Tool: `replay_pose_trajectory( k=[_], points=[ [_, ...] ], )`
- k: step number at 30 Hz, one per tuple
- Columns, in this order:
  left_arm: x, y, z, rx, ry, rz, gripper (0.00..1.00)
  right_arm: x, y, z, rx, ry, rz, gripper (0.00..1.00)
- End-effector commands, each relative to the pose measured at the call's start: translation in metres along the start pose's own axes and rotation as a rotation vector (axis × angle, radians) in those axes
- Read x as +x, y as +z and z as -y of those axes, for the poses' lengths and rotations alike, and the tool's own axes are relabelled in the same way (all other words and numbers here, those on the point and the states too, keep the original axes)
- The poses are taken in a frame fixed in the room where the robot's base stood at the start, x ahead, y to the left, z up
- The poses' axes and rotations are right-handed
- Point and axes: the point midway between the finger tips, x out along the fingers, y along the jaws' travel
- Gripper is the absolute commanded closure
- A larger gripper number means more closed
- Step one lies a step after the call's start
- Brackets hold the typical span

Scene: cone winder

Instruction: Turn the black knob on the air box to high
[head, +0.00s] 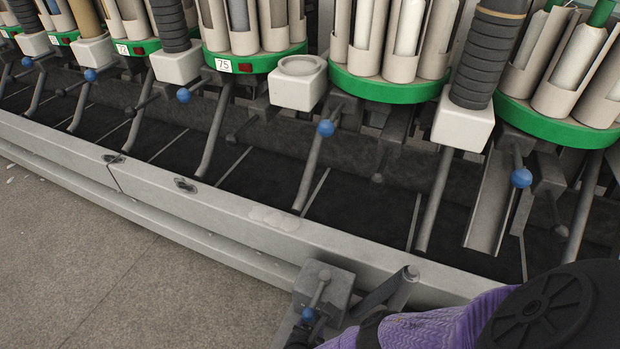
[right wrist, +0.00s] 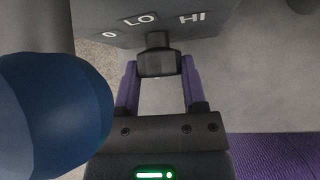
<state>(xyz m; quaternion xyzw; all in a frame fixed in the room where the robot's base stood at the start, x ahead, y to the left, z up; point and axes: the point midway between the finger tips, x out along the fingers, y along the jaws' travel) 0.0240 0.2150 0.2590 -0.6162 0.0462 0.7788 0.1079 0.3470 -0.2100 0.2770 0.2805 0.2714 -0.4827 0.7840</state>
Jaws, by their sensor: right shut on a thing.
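In the right wrist view the black knob (right wrist: 160,63) stands out from the grey face of the air box (right wrist: 222,22). The face carries the marks 0, LO and HI. The knob lies below the space between LO and HI; I cannot make out a pointer on it. My right gripper (right wrist: 159,70) has its purple fingers on both sides of the knob and is shut on it. In the head view my right arm comes in at the bottom right, and the knob is not visible there. My left gripper is out of view.
A large blue ball (right wrist: 50,115) is close on the left in the right wrist view. In the head view a long grey rail (head: 225,212) runs before the winder's green-based cone holders (head: 390,90) and blue-ball levers (head: 326,128). The floor (head: 110,270) at lower left is clear.

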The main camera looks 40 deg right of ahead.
Motion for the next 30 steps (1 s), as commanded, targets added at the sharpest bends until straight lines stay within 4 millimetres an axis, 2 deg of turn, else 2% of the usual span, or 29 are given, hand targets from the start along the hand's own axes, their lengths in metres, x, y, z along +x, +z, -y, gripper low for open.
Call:
replay_pose_trajectory(
  k=[7, 21, 30],
  points=[
    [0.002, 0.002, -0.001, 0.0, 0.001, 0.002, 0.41, 0.001, -0.002, 0.004, 0.161, 0.161, -0.003, 1.0],
    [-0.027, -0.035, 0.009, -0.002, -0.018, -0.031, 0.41, 0.002, -0.004, 0.007, 0.433, 0.433, -0.002, 1.0],
    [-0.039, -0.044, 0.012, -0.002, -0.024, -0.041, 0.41, 0.002, -0.003, 0.007, 0.53, 0.528, -0.002, 1.0]
  ],
)
